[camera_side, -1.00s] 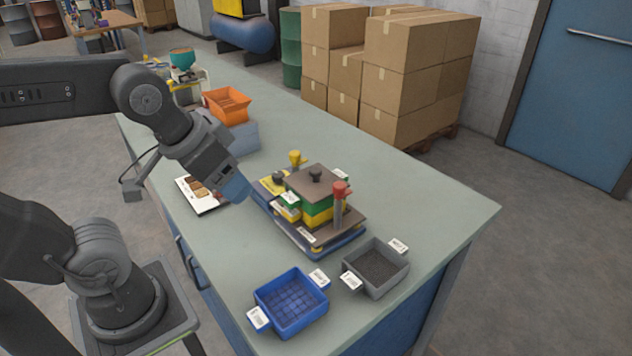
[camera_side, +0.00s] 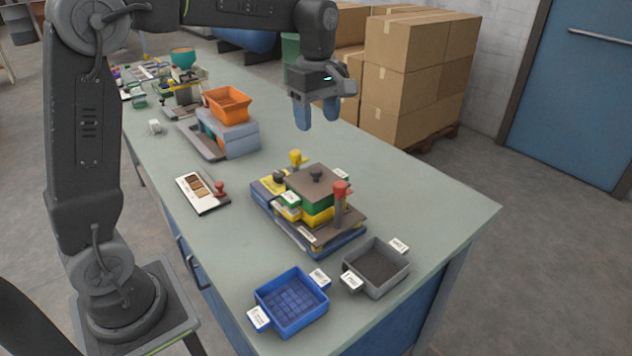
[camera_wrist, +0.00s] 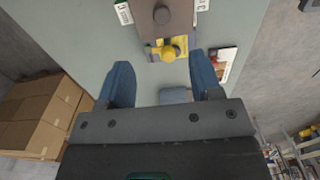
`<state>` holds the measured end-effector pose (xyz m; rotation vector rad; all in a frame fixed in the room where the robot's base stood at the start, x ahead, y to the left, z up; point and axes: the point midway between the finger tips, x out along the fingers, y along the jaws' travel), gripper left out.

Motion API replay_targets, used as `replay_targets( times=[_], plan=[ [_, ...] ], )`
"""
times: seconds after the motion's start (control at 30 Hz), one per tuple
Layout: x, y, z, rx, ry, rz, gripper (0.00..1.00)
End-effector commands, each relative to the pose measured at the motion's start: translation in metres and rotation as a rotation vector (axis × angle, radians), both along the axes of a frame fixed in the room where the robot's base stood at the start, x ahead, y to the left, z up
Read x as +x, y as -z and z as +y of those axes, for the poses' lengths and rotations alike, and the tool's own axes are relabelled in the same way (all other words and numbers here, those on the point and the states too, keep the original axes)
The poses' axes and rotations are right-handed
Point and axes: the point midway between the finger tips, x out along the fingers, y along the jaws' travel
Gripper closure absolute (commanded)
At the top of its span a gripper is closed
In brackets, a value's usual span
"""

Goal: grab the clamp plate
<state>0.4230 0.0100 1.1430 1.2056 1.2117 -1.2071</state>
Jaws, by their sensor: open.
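The clamp plate (camera_side: 317,179) is a dark brown-grey square with a black knob (camera_side: 316,174). It lies on top of a green and yellow block stack in the fixture (camera_side: 291,233) on the bench. A yellow-topped post and a red-topped post (camera_side: 341,190) stand at opposite sides of it. My gripper (camera_side: 316,114) is open and empty, pointing down, well above the bench and behind the fixture. In the wrist view the plate (camera_wrist: 165,28) with its knob is at the top, beyond the blue fingers (camera_wrist: 162,85), with the yellow-topped post (camera_wrist: 168,54) nearer.
A blue tray (camera_side: 325,301) and a grey tray (camera_side: 406,272) stand in front of the fixture. A sample card with a red-handled stamp (camera_side: 219,188) lies to its left. An orange hopper (camera_side: 228,104) stands behind left. The bench's right side is clear.

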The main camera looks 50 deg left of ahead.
Motion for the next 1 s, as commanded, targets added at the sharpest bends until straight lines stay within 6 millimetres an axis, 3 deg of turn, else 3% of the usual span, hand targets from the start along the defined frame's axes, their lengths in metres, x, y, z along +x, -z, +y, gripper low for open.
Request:
replay_targets(
  times=[0.3,1.0],
  plan=[
    [-0.001,0.060,0.000,0.000,0.002,0.004,0.41],
    [-0.003,0.130,0.000,0.000,0.003,0.000,0.41]
  ],
)
